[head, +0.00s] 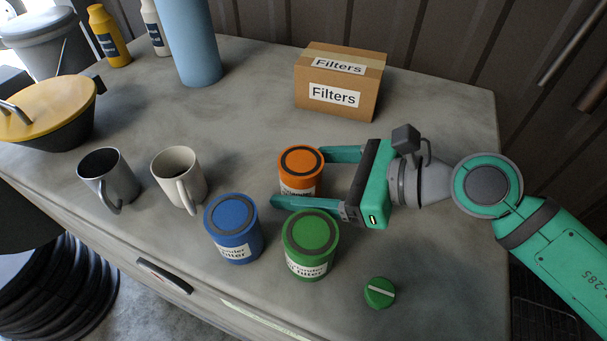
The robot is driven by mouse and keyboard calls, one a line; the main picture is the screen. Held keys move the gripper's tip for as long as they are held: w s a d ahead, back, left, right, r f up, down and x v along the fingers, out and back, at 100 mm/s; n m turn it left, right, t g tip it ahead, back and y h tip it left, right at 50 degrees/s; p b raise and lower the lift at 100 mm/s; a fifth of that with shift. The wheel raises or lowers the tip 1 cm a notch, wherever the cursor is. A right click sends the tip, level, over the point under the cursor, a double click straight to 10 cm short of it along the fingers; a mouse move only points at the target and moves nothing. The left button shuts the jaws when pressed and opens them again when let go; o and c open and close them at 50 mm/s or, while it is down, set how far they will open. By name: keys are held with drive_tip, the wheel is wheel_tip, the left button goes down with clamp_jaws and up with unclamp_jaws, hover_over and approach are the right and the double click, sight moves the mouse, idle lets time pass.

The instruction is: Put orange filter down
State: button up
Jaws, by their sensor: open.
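The orange filter (301,168) stands upright on the grey worktop, behind the blue filter and the green filter. My gripper (298,178) reaches in from the right, low over the worktop. Its jaws are open, with one finger on the far side of the orange filter and one on the near side. The near finger hides part of the filter's lower front. I cannot tell whether either finger touches it.
The blue filter (233,229) and green filter (310,245) stand close in front of my near finger. A green knob (380,293) lies at front right. A white mug (179,177) and grey mug (107,179) stand left. A Filters box (340,82) stands behind.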

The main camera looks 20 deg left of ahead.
drive_tip(key=shift+r, duration=0.2)
drive_tip(key=shift+d+r, duration=0.15)
drive_tip(key=shift+d, duration=0.2)
drive_tip(key=v, duration=1.1)
drive_tip(key=shift+d, duration=0.15)
